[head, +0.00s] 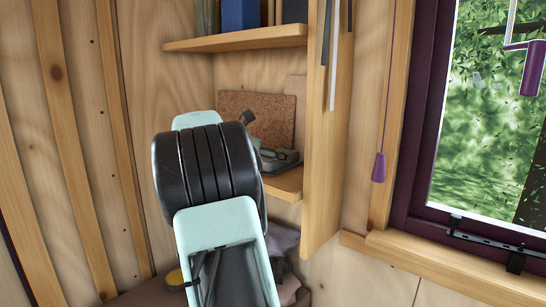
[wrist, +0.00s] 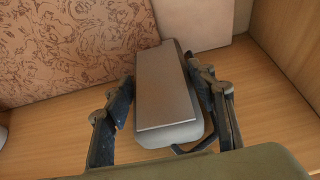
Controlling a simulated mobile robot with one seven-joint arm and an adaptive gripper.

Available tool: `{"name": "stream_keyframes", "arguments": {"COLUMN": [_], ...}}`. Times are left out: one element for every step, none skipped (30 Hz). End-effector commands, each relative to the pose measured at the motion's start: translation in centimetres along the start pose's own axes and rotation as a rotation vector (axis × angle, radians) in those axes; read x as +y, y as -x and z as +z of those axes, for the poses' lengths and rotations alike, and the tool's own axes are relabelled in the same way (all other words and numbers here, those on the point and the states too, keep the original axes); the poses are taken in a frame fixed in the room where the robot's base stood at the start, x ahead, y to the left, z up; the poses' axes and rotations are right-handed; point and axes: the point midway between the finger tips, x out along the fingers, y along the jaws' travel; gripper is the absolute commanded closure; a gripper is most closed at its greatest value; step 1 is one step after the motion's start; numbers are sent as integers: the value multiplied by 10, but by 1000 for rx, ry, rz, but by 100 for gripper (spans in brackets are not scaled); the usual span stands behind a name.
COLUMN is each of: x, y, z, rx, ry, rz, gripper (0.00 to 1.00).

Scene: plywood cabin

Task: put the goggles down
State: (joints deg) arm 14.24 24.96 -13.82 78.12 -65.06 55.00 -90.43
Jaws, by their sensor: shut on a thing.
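The goggles (wrist: 167,95) show in the wrist view as a blocky grey body with a flat, brownish-grey face. A thin dark loop shows at their lower right. My gripper (wrist: 165,80) has one finger on each side and is shut on them. They are over the wooden shelf (wrist: 270,125); whether they touch it I cannot tell. In the head view a grey-green shape (head: 283,156) shows at the shelf board, probably the goggles, with my arm hiding much of that spot.
A patterned brown board (wrist: 65,45) and a plain pale panel (wrist: 198,22) stand at the shelf's back. An upper shelf (head: 240,39) with books is above, and an upright wooden side panel (head: 326,150) is at right. Bare shelf shows on both sides of the goggles.

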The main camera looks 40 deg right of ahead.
Motion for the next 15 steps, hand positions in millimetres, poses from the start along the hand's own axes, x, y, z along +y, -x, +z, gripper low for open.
{"name": "stream_keyframes", "arguments": {"x": [0, 0, 0, 0, 0, 0, 0, 0, 0, 0, 0, 0, 0, 0, 0], "y": [0, 0, 0, 0, 0, 0, 0, 0, 0, 0, 0, 0, 0, 0, 0], "z": [0, 0, 0, 0, 0, 0, 0, 0, 0, 0, 0, 0, 0, 0, 0], "rx": [0, 0, 0, 0, 0, 0, 0, 0, 0, 0, 0, 0, 0, 0, 0], "ry": [-1, -2, -2, -2, -2, -1, -1, -1, -1, -1, -1, -1, -1, -1, -1], "rz": [0, 0, 0, 0, 0, 0, 0, 0, 0, 0, 0, 0, 0, 0, 0], "gripper": [74, 74, 74, 74, 74, 74, 74, 45, 41, 38, 34, 31, 31, 31, 31]}}
